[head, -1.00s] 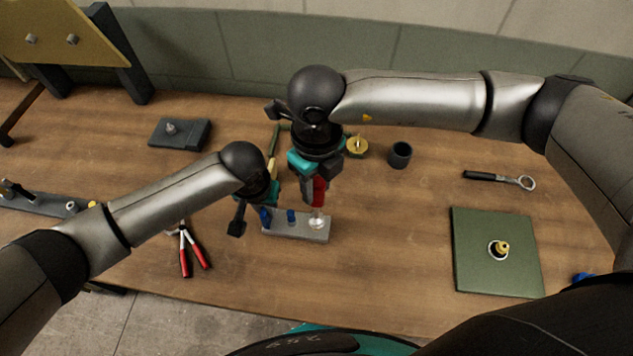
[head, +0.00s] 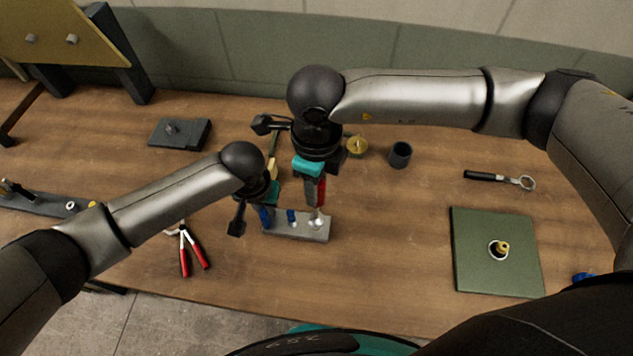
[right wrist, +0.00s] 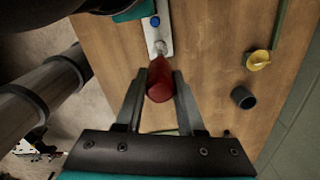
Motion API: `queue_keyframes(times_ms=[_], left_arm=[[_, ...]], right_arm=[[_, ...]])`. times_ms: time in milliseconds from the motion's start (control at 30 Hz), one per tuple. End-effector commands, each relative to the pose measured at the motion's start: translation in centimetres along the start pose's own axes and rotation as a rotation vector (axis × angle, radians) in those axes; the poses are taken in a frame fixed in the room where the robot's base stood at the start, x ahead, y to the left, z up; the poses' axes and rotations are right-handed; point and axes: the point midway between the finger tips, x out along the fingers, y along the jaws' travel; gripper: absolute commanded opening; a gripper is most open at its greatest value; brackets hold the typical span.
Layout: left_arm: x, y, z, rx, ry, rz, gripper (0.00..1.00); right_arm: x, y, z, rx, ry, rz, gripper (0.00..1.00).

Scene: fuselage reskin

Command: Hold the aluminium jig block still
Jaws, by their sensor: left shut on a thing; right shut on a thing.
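The aluminium jig block (head: 312,232) is a grey bar lying on the bench in the head view, with blue pins on its top. It also shows in the right wrist view (right wrist: 165,36). My left gripper (head: 264,213) is shut on the block at its left end; the arm partly hides its fingertips. My right gripper (head: 317,192) is shut on a red-handled tool (right wrist: 159,80) above the block's right end. The tool's pale lower end meets the block there; the exact contact is unclear.
Red-handled pliers (head: 188,250) lie left of the block. A dark cup (head: 400,155) and a small brass-coloured dish (head: 357,147) stand behind, to the right. A green plate (head: 480,270) and a ratchet-like tool (head: 500,180) lie right. Bench between block and green plate is clear.

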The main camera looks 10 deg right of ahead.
Motion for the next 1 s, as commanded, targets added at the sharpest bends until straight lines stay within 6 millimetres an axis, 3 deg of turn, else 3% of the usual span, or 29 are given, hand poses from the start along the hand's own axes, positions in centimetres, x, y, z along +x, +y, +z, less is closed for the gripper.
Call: queue_keyframes(times_ms=[1000], left_arm=[[-0.1, 0.0, -0.1, 0.000, 0.001, 0.001, 0.00]], right_arm=[[1.5, 0.0, 0.0, 0.000, 0.000, 0.000, 0.00]])
